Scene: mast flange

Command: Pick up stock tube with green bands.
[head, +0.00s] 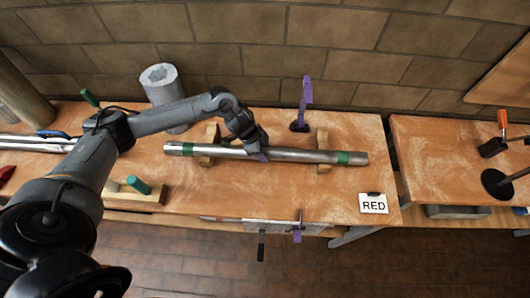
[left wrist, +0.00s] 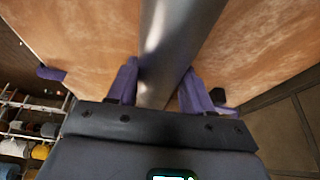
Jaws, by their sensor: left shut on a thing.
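The stock tube (head: 300,156) is a long grey metal tube with a green band near each end. It lies about level across two wooden rests (head: 210,146) on the bench in the head view. My left gripper (head: 262,154) is over the tube, left of its middle, between the two rests. In the left wrist view, its purple fingers (left wrist: 158,85) stand on either side of the tube (left wrist: 172,45) and are shut on it. I cannot tell whether the tube is clear of the rests. My right gripper is not in view.
A purple clamp (head: 305,95) stands behind the tube. A grey cylinder (head: 160,80) stands at the back left. A wooden block with a green peg (head: 138,185) is at the front left. A second bench (head: 430,150) stands to the right.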

